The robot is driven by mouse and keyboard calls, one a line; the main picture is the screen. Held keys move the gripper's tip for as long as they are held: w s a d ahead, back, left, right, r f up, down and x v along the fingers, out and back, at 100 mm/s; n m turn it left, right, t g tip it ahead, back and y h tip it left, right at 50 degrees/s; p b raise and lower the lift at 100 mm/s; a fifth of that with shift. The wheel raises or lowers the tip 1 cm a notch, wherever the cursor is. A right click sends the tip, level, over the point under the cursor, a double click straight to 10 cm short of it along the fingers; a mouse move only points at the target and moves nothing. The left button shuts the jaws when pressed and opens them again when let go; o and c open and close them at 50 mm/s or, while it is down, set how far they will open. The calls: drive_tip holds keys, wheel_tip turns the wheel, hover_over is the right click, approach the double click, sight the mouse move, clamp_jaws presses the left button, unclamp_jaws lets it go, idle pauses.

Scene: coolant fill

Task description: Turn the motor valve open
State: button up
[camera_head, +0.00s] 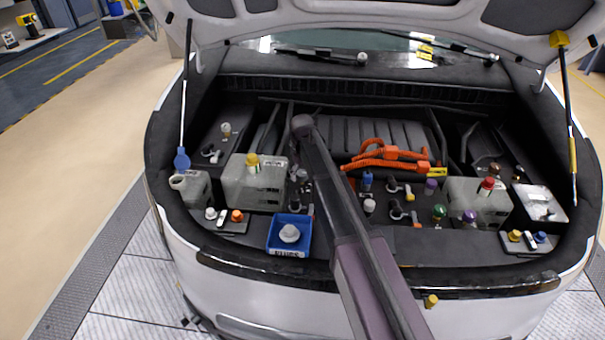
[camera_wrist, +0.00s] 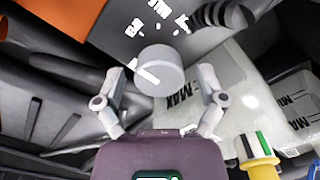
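In the wrist view a round grey knob (camera_wrist: 159,71) with a white pointer line on its face lies just ahead of my gripper (camera_wrist: 161,78). White lettering sits on the dark surface beyond it; I cannot read it. The fingers are spread on either side of the knob, with a gap showing on both sides. In the head view my arm reaches into the engine bay and hides most of my gripper and the spot where it works.
A translucent tank (camera_head: 240,182) with a yellow cap (camera_head: 252,160) stands just left of my arm. A blue tray (camera_head: 272,243) holding a white cap sits in front. Orange cables (camera_head: 385,158), several small valves and another tank (camera_head: 465,202) lie to the right. The raised lid (camera_head: 330,12) hangs above.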

sight(303, 173)
drive_tip(key=shift+m, duration=0.4)
idle(0.3)
drive_tip(key=m, duration=1.7)
wheel_tip(303, 173, up, 14)
drive_tip(key=p, duration=1.4)
drive_tip(key=s+d+f+n+b, duration=0.1)
drive_tip(key=s+d+f+b, duration=0.1)
drive_tip(key=s+d, duration=0.2)
drive_tip(key=s+d+f+n+b, duration=0.1)
drive_tip(key=s+d, duration=0.3)
drive_tip(key=d, duration=0.1)
drive_tip(key=s+d+f+n+b, duration=0.2)
drive_tip(key=s+d, duration=0.2)
drive_tip(key=shift+d+f+b, duration=0.15)
drive_tip(key=shift+f+b, duration=0.15)
drive_tip(key=s+d+f+n+b, duration=0.1)
drive_tip(key=s+d, duration=0.1)
drive_tip(key=s, duration=0.2)
drive_tip(key=s+d+f+n+b, duration=0.1)
drive_tip(key=s+d+f+b, duration=0.1)
drive_tip(key=s+d, duration=0.1)
drive_tip(key=s+d+f+n+b, duration=0.1)
drive_tip(key=s+d+n, duration=0.1)
drive_tip(key=s+d, duration=0.1)
drive_tip(key=shift+s+d+f, duration=0.15)
drive_tip(key=shift+s+f, duration=0.05)
drive_tip(key=shift+s, duration=0.6)
